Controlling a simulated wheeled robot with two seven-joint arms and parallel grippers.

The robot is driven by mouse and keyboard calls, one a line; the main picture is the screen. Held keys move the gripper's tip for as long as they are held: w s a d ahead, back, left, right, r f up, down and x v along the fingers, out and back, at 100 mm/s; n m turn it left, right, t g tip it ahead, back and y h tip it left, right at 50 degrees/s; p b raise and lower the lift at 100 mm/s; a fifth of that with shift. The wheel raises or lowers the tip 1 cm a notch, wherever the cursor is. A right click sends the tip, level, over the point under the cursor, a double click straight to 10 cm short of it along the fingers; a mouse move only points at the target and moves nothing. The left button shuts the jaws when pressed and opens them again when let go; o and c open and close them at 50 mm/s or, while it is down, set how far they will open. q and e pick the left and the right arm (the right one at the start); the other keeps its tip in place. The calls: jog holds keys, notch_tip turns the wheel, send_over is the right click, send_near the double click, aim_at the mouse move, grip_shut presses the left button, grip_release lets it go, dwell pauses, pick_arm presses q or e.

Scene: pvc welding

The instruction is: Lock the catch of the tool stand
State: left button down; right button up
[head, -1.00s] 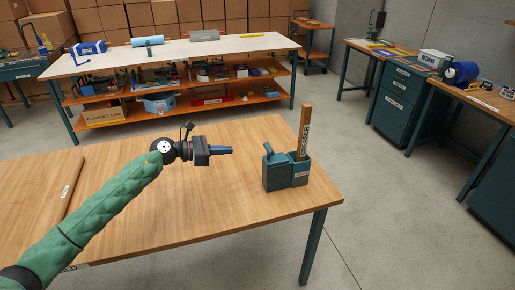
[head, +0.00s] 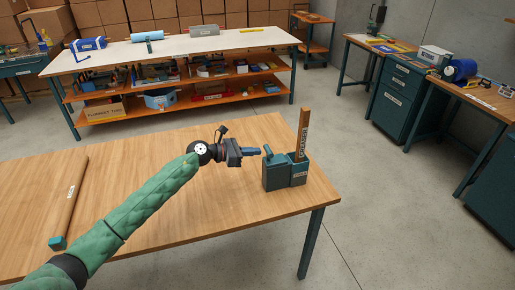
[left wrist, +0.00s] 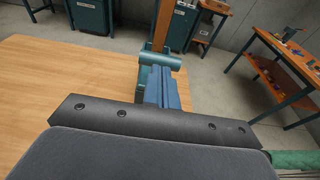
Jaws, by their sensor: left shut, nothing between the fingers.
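The tool stand (head: 285,174) is a dark teal block near the right end of the wooden table. A wooden tool with lettering (head: 302,133) stands upright in it. The catch (head: 267,152), a small teal lever with a rounded top, sticks up at the stand's left side. My left gripper (head: 257,151) is shut and empty, its blue fingertips pointing right at the catch. In the left wrist view the fingers (left wrist: 162,88) end close to the teal cylindrical catch (left wrist: 160,60); I cannot tell whether they touch. My right gripper is not in view.
The wooden table (head: 215,225) has free room in front of the stand and around my arm. A wooden bar with a teal end (head: 69,200) lies at the left. A white-topped bench (head: 170,48) with loaded shelves stands behind, across open floor.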

pick_arm(q)
jog(key=shift+p+x, duration=0.35)
jog(key=shift+x, duration=0.55)
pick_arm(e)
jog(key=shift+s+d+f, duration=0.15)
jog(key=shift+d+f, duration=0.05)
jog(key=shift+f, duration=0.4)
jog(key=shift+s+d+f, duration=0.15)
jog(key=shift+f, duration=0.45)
pick_arm(q)
jog(key=b, duration=0.3)
send_over(272, 159)
jog(key=shift+s, duration=0.1)
jog(key=shift+r, duration=0.2)
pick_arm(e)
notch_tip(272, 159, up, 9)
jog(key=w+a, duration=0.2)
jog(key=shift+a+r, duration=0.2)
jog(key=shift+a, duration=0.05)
pick_arm(q)
jog(key=shift+d+r, duration=0.1)
jog(key=shift+b, duration=0.4)
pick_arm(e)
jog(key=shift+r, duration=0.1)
